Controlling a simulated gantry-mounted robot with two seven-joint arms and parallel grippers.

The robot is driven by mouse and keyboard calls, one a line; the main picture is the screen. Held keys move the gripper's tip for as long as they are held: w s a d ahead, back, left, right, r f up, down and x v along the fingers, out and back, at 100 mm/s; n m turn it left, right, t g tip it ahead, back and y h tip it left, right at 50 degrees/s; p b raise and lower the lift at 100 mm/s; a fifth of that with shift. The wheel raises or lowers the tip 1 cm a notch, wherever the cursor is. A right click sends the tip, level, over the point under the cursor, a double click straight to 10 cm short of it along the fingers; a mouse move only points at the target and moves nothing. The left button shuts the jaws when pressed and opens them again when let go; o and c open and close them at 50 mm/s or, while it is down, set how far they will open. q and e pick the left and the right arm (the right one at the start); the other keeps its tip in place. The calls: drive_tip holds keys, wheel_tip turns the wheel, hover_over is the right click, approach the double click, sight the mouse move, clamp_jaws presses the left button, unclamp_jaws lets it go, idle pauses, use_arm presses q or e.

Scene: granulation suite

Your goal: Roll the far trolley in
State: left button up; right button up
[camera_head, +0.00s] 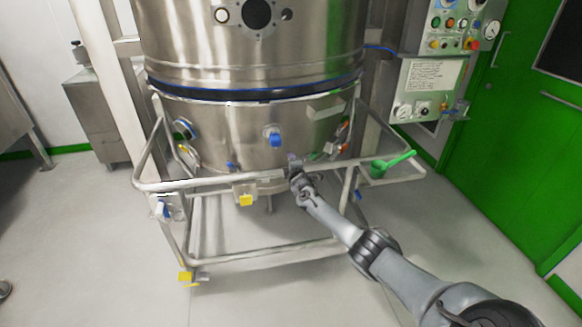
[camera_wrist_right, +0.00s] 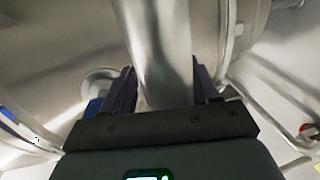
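One trolley (camera_head: 258,252) is in view, a steel tube frame with a rounded front rail, yellow-tabbed castors and a steel bowl (camera_head: 225,135) on it. The bowl sits directly beneath a large steel vessel (camera_head: 250,60); a dark, blue-edged band marks the joint. My right gripper (camera_head: 293,165) reaches the middle of the front rail from the lower right. In the right wrist view, a steel tube (camera_wrist_right: 162,50) passes between the two dark fingers of my right gripper (camera_wrist_right: 164,88), which sit against both its sides. My left gripper is not in view.
A green scoop (camera_head: 390,164) lies at the trolley's right side. A control panel (camera_head: 428,85) stands on the right near a green door (camera_head: 535,120). A steel cabinet (camera_head: 98,110) stands at the back left.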

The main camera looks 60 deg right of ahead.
drive_tip(key=shift+f, duration=0.25)
drive_tip(key=p+v, duration=0.8)
drive_tip(key=v, duration=0.2)
drive_tip(key=shift+s+a+r, duration=0.15)
drive_tip(key=shift+s+a, duration=0.1)
drive_tip(key=shift+s, duration=0.05)
